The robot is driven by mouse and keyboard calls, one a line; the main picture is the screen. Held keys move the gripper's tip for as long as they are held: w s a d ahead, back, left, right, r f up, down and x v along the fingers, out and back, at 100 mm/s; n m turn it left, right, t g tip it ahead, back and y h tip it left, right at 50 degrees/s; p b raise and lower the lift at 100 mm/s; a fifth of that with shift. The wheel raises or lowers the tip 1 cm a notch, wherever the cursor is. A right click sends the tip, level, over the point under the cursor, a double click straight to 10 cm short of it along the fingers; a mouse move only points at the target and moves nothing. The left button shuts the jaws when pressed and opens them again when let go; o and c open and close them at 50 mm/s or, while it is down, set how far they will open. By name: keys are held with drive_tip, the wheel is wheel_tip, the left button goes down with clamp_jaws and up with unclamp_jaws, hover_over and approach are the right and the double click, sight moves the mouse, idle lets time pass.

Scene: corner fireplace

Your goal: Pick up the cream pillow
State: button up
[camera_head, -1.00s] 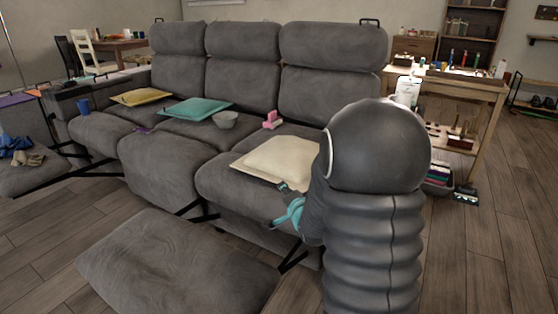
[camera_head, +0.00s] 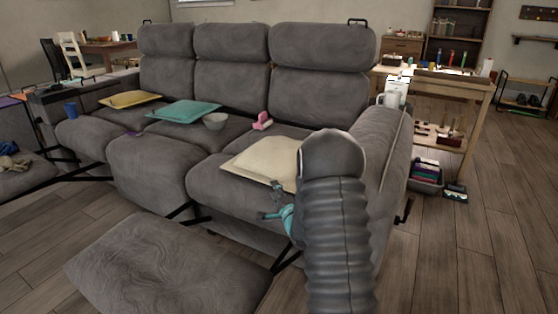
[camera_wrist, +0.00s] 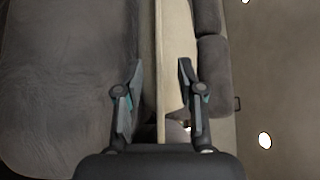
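The cream pillow (camera_head: 258,157) lies on the right seat of the grey sofa, its right end hidden behind my arm. My gripper (camera_head: 279,190) is at the pillow's front edge, with its fingers pointing toward it. In the wrist view my gripper (camera_wrist: 161,66) is open, its two fingers well apart. The pillow's edge (camera_wrist: 175,50) shows there as a pale upright strip between and beyond the fingers, closer to the right finger. I cannot tell whether either finger touches it.
The sofa (camera_head: 232,60) also holds a pink object (camera_head: 262,121), a grey bowl (camera_head: 215,122), a teal pillow (camera_head: 184,112) and a yellow pillow (camera_head: 130,99). A raised footrest (camera_head: 165,260) is in front. A wooden table (camera_head: 440,82) stands behind the right armrest. Open floor lies at right.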

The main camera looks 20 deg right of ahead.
sight(268, 182)
drive_tip(key=shift+w+a, duration=0.2)
drive_tip(key=shift+w, duration=2.85)
clamp_jaws()
